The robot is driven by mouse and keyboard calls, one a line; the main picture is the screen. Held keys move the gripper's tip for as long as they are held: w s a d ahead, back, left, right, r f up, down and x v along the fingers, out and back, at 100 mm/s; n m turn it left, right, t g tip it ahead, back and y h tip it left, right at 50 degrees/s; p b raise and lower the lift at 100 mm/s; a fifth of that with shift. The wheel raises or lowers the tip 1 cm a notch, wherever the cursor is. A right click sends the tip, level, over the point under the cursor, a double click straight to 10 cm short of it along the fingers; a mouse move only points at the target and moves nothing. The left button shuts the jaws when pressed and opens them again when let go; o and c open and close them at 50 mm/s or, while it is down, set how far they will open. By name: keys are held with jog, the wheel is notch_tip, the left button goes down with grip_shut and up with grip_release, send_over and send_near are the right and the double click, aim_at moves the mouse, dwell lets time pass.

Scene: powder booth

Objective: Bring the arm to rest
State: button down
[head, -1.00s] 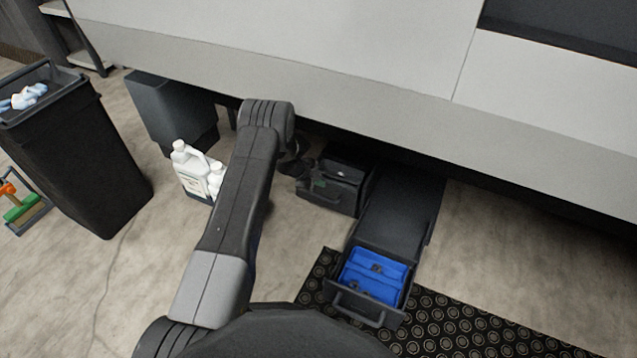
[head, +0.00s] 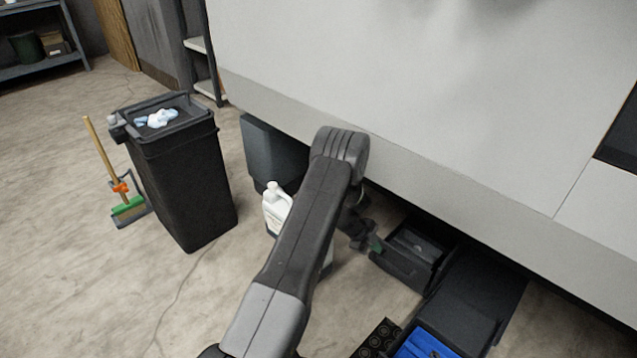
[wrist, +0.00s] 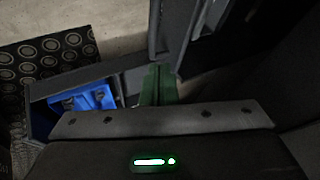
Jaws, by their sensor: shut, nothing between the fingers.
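My arm reaches forward from the bottom of the head view and bends down at its far end. My gripper (head: 376,246) hangs low beside the front of the small dark drawer under the big grey cabinet. In the wrist view the green fingers of my gripper (wrist: 158,84) are together with nothing between them. I cannot tell whether the fingers touch the drawer.
A dark open drawer (head: 402,268) and another with a blue insert (head: 438,343) stand out below the grey cabinet (head: 420,90). A white jug (head: 275,207) is partly behind my arm. A black bin (head: 187,185) and a broom (head: 104,160) stand left.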

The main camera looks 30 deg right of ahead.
jog(key=b, duration=0.5)
send_near(401, 259)
jog(key=x, duration=0.5)
jog(key=shift+a, duration=0.1)
jog(key=shift+w+r, duration=0.1)
